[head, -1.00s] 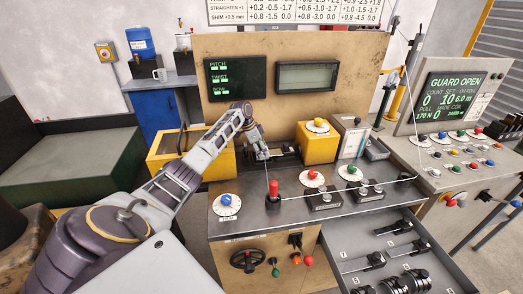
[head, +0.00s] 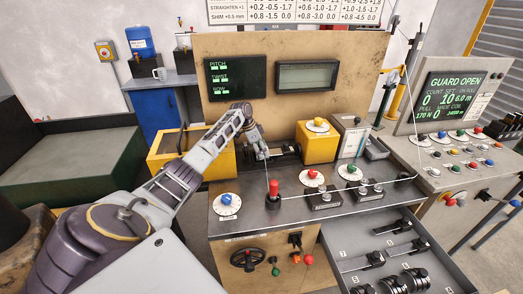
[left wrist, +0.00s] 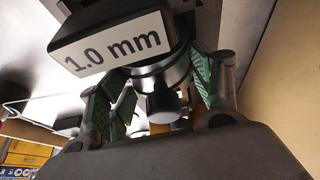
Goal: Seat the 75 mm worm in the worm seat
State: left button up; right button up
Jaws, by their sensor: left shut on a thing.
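My left gripper (head: 262,153) reaches in from the left over the back of the bench, beside a dark mechanism (head: 284,158) between two yellow housings. In the left wrist view its green-padded fingers (left wrist: 163,93) are closed around a dark round part with a steel collar (left wrist: 163,71). A dark block with a white "1.0 mm" label (left wrist: 118,44) sits against that collar. I cannot tell whether the held part belongs to the worm. The 75 mm worm and the worm seat cannot be told apart for certain here. My right gripper is not in view.
An open drawer (head: 340,240) at the lower right holds several dark parts. A red-topped post (head: 273,188) and dials stand on the bench top (head: 240,222). A thin wire runs across the bench. The right-hand screen (head: 458,95) reads "GUARD OPEN".

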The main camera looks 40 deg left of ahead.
pick_arm(q)
jog(key=o, duration=1.4)
jog(key=shift+r+p, duration=2.7)
jog(key=shift+r, duration=0.45)
jog(key=shift+r+p, duration=0.75)
jog(key=shift+r, duration=0.15)
jog(key=shift+d+f, duration=0.1)
jog(key=shift+f, duration=0.05)
